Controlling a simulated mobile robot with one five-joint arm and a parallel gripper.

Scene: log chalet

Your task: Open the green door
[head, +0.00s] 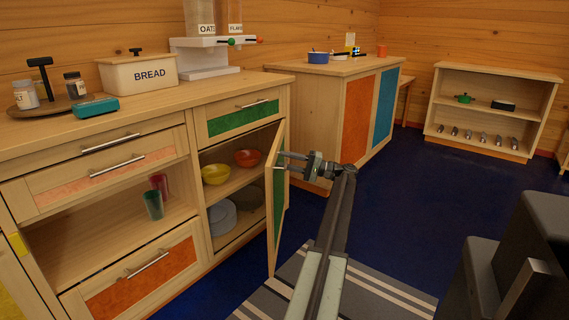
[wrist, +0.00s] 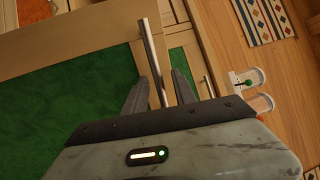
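The green door (head: 279,195) stands swung out from the lower cabinet, well ajar, with the shelves inside visible. Its green panel (wrist: 85,90) fills much of the left of the wrist view. The metal bar handle (wrist: 152,50) runs between the two fingers of my gripper (wrist: 160,80), which sit on either side of it with a small gap showing. In the head view my gripper (head: 290,162) is at the door's front face, by the handle. The exact finger contact is too small to tell there.
A green-fronted drawer (head: 243,118) is above. An island with orange and blue panels (head: 357,115) stands behind. A striped rug (head: 380,290) lies on the blue floor.

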